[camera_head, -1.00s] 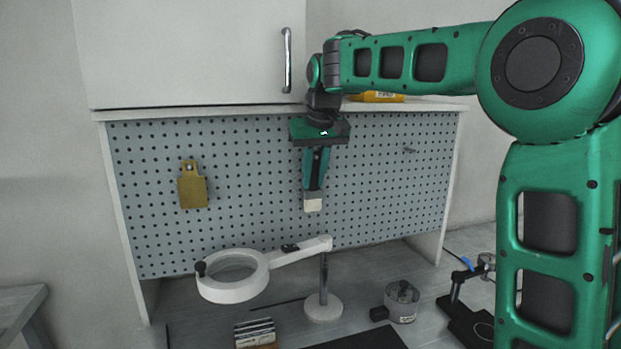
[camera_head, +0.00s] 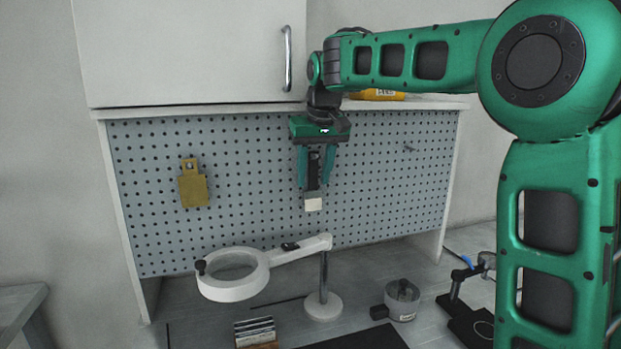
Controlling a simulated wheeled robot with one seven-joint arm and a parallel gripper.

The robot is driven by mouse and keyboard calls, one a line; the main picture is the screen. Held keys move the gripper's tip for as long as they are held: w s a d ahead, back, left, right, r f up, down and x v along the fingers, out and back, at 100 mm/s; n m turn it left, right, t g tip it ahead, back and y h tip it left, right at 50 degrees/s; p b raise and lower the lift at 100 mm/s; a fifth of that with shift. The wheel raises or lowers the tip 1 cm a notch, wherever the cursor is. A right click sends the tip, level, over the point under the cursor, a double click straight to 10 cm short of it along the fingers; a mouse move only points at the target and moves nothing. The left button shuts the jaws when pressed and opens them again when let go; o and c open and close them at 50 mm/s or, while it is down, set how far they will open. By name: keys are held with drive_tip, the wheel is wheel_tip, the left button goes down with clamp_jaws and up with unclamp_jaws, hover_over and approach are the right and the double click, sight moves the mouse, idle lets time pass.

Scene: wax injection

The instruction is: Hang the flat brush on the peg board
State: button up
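The flat brush (camera_head: 313,198) has a dark handle and a pale, wide lower end. It is upright, bristles down, in front of the peg board (camera_head: 240,150). My gripper (camera_head: 315,184) points down over it, with its two green fingers spread, one on each side of the handle and apart from it. The brush stays up between the open fingers. The peg that would bear it is hidden behind the gripper and handle. A bare peg (camera_head: 409,149) sticks out at the right of the board.
A yellow flat tool (camera_head: 193,186) hangs at the board's left. Below stand a white ring magnifier lamp (camera_head: 234,287), a small metal pot (camera_head: 402,300) and a stack of plates (camera_head: 256,332). A shelf edge (camera_head: 200,110) runs above the board, with a yellow item (camera_head: 378,95) on it.

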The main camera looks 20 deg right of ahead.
drive_tip(key=v, duration=0.4)
drive_tip(key=shift+r, duration=0.2)
drive_tip(key=s, duration=1.2)
drive_tip(key=s+d+f+m+g, duration=0.2)
drive_tip(key=s+d+f+m, duration=0.1)
drive_tip(key=s+d+f, duration=0.95)
drive_tip(key=s+d+f+m+g, duration=0.2)
drive_tip(key=s+d+f+m, duration=0.1)
drive_tip(key=s+f, duration=1)
drive_tip(key=shift+s+d+f, duration=0.25)
drive_tip(key=shift+s+d, duration=0.4)
drive_tip(key=shift+s, duration=0.55)
drive_tip(key=shift+w+f, duration=0.2)
drive_tip(key=shift+w, duration=0.45)
